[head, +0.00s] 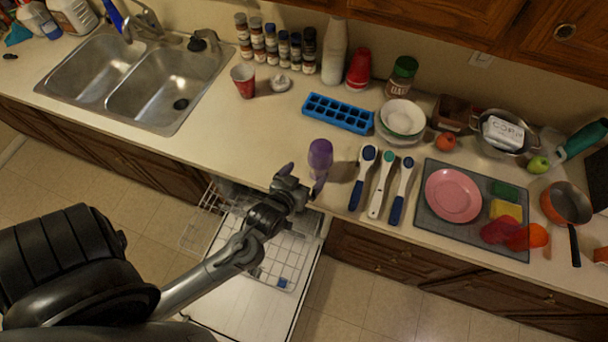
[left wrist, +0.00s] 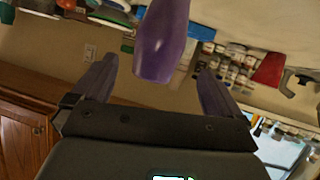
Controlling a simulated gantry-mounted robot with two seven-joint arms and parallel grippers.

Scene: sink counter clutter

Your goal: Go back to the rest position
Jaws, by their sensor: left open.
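My left gripper (head: 303,183) is open at the counter's front edge, above the open dishwasher. A purple bottle-like object (head: 320,155) stands on the counter just beyond its fingers. In the left wrist view the purple object (left wrist: 160,40) shows between and beyond the two spread fingers (left wrist: 155,85), with visible gaps on both sides. My left arm (head: 215,272) reaches in from the lower left. My right gripper is in neither view.
The open dishwasher (head: 240,310) with its rack lies below the left arm. Three brush-like utensils (head: 380,185) lie right of the purple object, and a blue ice tray (head: 338,113) lies behind. A drying mat (head: 431,202) holds a pink plate (head: 453,195). The sink (head: 130,80) is at the left.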

